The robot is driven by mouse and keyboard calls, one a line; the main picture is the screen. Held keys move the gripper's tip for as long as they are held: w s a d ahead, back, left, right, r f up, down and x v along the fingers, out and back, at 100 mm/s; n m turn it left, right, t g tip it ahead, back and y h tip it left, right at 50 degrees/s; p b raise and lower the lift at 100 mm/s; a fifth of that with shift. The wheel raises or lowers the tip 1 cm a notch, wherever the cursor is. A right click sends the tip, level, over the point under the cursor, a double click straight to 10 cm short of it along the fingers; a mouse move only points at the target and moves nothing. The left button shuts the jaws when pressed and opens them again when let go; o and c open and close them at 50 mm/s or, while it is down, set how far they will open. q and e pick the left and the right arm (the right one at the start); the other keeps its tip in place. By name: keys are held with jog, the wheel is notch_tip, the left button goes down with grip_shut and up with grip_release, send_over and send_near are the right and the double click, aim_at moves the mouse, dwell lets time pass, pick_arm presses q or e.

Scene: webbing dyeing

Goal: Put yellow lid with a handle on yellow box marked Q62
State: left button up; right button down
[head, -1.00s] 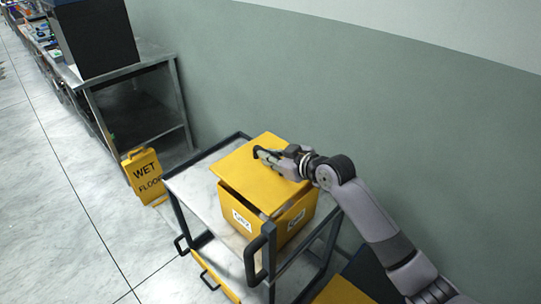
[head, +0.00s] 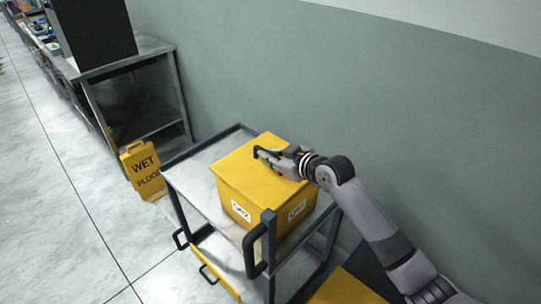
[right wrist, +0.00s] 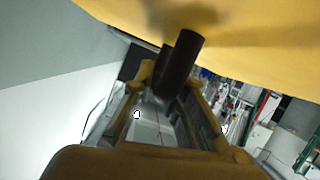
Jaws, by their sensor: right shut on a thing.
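The yellow box (head: 270,212) with white Q62 labels on two sides stands on the top shelf of a cart. The yellow lid (head: 240,168) lies flat on top of it, with its edges lined up with the box walls and no visible gap. My right gripper (head: 264,155) is over the lid and shut on its dark handle, which shows in the right wrist view (right wrist: 182,62) below the yellow lid surface (right wrist: 235,40). The hand hides most of the handle in the head view. My left gripper is not in view.
The cart (head: 196,187) has dark posts and a handle in front of the box, and free shelf at the left. A yellow wet floor sign (head: 143,170) stands left of the cart. A metal table (head: 135,70) and the green wall are behind.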

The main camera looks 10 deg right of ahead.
jog(key=shift+f, duration=0.35)
jog(key=c, duration=1.5)
grip_release()
jog(key=shift+c, duration=0.2)
jog(key=shift+f, duration=0.1)
jog(key=shift+s, duration=0.1)
jog(key=v, duration=1.2)
